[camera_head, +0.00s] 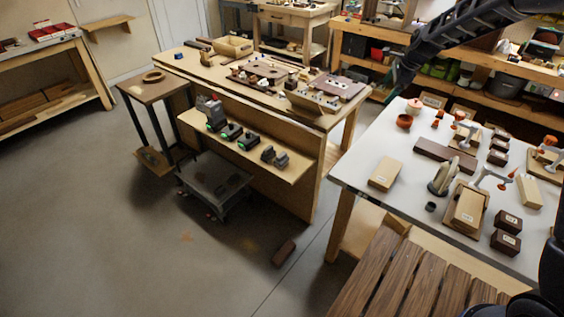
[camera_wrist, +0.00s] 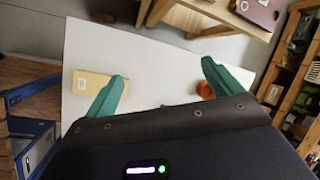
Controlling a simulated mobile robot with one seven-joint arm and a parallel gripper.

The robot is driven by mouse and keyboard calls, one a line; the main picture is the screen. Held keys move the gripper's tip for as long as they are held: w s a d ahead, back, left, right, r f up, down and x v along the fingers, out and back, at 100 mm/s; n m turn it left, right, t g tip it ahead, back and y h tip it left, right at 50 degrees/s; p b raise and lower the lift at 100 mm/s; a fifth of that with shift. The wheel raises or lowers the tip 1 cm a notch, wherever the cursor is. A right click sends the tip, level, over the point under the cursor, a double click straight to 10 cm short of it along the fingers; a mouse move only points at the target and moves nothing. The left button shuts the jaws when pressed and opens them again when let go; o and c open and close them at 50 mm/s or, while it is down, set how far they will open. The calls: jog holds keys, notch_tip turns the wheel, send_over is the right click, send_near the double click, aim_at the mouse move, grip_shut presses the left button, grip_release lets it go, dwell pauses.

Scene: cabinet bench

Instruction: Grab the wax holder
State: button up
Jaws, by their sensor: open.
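My gripper shows in the wrist view (camera_wrist: 163,69), with its two green fingers spread apart and only white tabletop between them. In the head view its green tip (camera_head: 391,92) hangs near the far left edge of the white table (camera_head: 350,178). No thing is clearly marked as the wax holder. A small round orange-red pot (camera_head: 404,121) stands near that edge, with a salmon-coloured round piece (camera_head: 414,104) behind it. In the wrist view the orange pot (camera_wrist: 205,91) is partly hidden by the right finger. A pale labelled wooden block (camera_head: 384,174) lies nearer; it shows beside the left finger (camera_wrist: 92,82).
The white table also holds a long dark block (camera_head: 445,158), small dark labelled boxes (camera_head: 505,242), a larger wooden box (camera_head: 466,208) and grey-and-orange tools (camera_head: 495,177). A wooden bench (camera_head: 330,121) with trays stands to the left. The white table's left strip is mostly clear.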

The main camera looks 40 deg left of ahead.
jog(key=s+a+f+m, duration=0.1)
jog(key=s+a+f, duration=0.2)
jog(key=a+f, duration=0.45)
jog(key=s+a+f+m, duration=0.2)
jog(key=a+f, duration=0.4)
jog(key=a, duration=0.3)
jog(key=m+g, duration=0.1)
jog(key=m, duration=0.2)
send_near(282, 155)
jog(key=shift+x, duration=5.45)
jog(key=c, duration=1.2)
jog(key=shift+o, duration=0.2)
jog(key=shift+r, duration=0.1)
